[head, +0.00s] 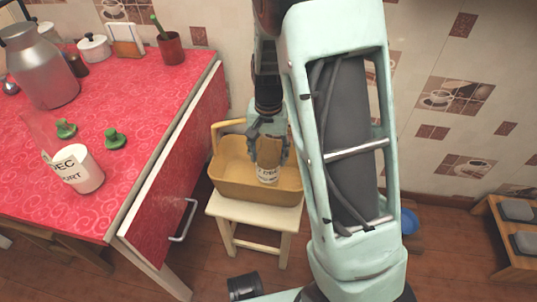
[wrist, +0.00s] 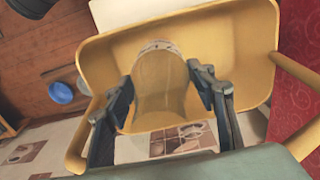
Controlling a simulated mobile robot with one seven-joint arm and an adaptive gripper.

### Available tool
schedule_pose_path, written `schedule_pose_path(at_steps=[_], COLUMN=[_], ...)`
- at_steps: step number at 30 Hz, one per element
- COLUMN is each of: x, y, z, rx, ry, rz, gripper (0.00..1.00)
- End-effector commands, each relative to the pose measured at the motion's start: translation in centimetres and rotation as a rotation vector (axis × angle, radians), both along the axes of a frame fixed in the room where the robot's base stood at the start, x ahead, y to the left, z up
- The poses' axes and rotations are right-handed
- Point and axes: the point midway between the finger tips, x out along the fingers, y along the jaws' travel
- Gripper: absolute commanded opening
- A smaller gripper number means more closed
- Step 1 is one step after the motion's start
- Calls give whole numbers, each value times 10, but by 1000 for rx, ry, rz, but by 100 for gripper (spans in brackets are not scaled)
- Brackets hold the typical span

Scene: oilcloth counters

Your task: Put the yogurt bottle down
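My gripper (head: 270,140) points down over the yellow basket (head: 228,178). Its two fingers are closed on the sides of a see-through yogurt bottle (head: 268,173) with a white lettered label low down. In the wrist view the bottle (wrist: 160,95) sits between the fingertips (wrist: 163,88), and the basket (wrist: 240,30) surrounds it. The bottle's lower end is within the basket's outline; I cannot tell whether it touches the basket floor.
The basket rests on a cream stool (head: 250,215) beside the counter. Two green knobbed pieces (head: 115,139), a metal milk can (head: 42,70), a white pot (head: 94,47) and a red cup (head: 171,47) are on the counter. A blue bowl (head: 409,222) lies on the floor.

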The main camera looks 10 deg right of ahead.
Motion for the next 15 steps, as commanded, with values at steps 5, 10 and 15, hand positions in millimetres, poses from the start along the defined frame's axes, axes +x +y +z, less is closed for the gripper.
schedule_pose_path(at_steps=[5,10,15], x=[-9,-9,-9], y=[-1,-1,0], z=[-10,-11,2], rx=[-4,-4,-4], ry=[25,27,27], rz=[0,1,1], gripper=[65,65,65])
